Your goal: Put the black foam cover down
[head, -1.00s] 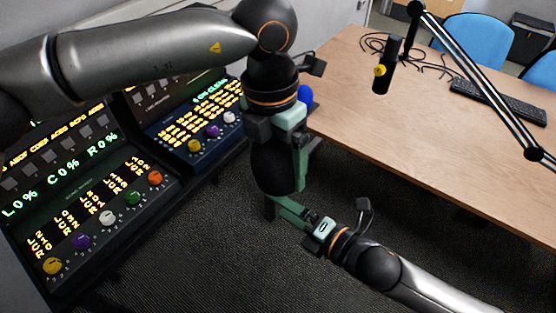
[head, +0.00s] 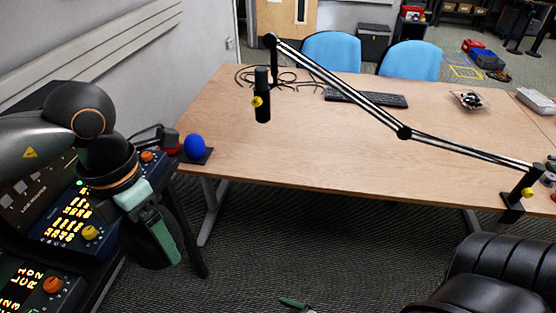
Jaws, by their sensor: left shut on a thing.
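My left gripper (head: 163,234), with green fingers, is shut on the black foam cover (head: 142,250). It holds this dark rounded cover in the air at the left, in front of the table's left end and beside the control panels. The fingers hide part of the cover. Only a green tip of my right gripper (head: 296,303) shows at the bottom edge, low over the carpet and apart from the cover. The rest of it is out of the picture.
The wooden table (head: 330,150) has a broad bare middle. A blue foam ball (head: 194,147) is at its left end. A microphone (head: 262,100) hangs from a boom arm (head: 340,85) across the table.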

